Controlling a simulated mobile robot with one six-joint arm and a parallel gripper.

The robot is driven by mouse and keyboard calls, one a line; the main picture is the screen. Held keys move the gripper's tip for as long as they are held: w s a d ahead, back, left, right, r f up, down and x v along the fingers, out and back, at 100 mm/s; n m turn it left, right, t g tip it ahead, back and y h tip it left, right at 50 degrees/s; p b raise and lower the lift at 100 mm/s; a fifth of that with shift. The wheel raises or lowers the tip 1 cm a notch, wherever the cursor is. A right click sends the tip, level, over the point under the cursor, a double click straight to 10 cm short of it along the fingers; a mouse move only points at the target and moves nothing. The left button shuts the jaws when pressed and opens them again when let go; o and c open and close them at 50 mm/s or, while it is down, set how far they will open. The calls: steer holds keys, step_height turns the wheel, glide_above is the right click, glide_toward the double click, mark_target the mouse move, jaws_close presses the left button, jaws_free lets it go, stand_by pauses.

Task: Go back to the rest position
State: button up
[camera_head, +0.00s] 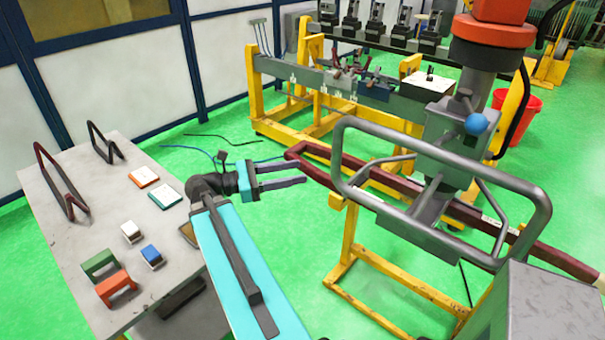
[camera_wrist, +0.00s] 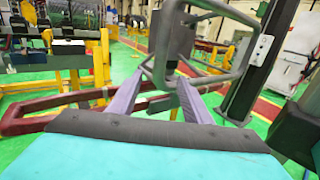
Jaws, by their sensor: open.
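My gripper (camera_head: 302,173) is in the middle of the camera_head view, to the right of the grey table. Its two fingers point right, apart and with nothing between them. In the wrist view my gripper (camera_wrist: 157,92) also shows two parted purple-grey fingers. Their tips point toward a dark red bar (camera_head: 385,180) and a grey tubular frame (camera_head: 345,150). I cannot tell how far the tips are from the bar.
The table (camera_head: 100,190) at left holds dark handles, small blocks, and green and red brackets. A grey machine with a blue ball (camera_head: 476,124) stands at right. Yellow stands (camera_head: 345,240) support the bar. Green floor lies open between table and stands.

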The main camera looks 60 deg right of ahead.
steer(key=shift+w+a, duration=0.3)
stand_by(0.5)
